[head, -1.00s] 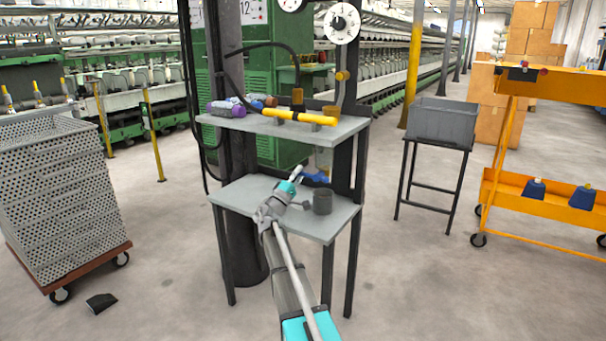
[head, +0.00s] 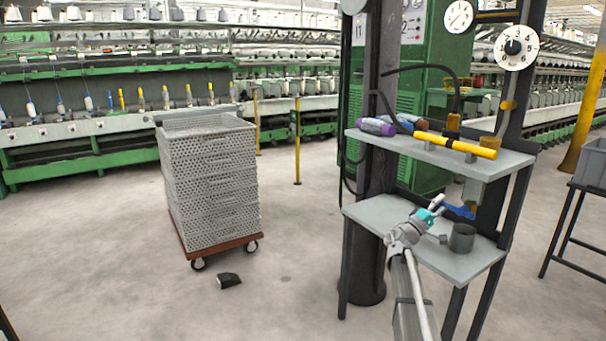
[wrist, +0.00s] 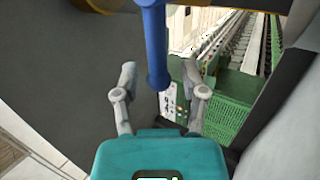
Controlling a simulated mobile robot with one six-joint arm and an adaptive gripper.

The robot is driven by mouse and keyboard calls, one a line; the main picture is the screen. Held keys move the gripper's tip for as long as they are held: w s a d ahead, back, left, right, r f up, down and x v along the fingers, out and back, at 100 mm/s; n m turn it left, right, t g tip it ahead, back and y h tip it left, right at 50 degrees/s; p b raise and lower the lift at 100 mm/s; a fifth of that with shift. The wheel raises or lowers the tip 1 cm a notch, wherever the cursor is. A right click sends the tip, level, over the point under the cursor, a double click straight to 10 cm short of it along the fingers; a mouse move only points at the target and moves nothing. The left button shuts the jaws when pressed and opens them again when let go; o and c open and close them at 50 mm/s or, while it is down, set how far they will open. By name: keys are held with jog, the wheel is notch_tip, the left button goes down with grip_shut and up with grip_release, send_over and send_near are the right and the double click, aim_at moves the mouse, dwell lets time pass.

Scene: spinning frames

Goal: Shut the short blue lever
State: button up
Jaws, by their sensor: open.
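The short blue lever (head: 458,211) sits under the upper shelf of the stand, above the lower shelf. In the wrist view the blue lever (wrist: 156,50) hangs down from the top, with its rounded end near the space between the fingertips. My gripper (head: 437,204) reaches in from the front, close to the lever's left end. In the wrist view my gripper (wrist: 163,80) is open, one finger on each side of the lever's end. I cannot tell whether either finger touches it.
The upper shelf (head: 490,163) carries a yellow bar (head: 455,145) and purple bobbins (head: 376,127). A crate trolley (head: 210,185) stands left, with open floor between.

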jog(key=w+a+f+g+y, duration=0.1)
jog(key=w+a+f+y, duration=0.2)
jog(key=a, duration=0.4)
jog(key=s+a+f+m+g+y+p, duration=0.35)
jog(key=s+a+f+y, duration=0.6)
jog(key=s+f, duration=0.4)
jog(key=s+a+f+g+y+p, duration=0.15)
jog(key=s+a+f+y, duration=0.3)
jog(key=s+a, duration=0.45)
jog(key=s+a+f+g+y, duration=0.2)
jog(key=s+a+f+y, duration=0.1)
jog(key=s+a+y, duration=0.4)
notch_tip(320, 180, up, 38)
jog(key=s+a+p, duration=0.1)
jog(key=p, duration=3.7)
jog(key=shift+s+a+r+n+h, duration=0.2)
jog(key=shift+s+r+n+h, duration=0.05)
jog(key=shift+s+n+h, duration=0.1)
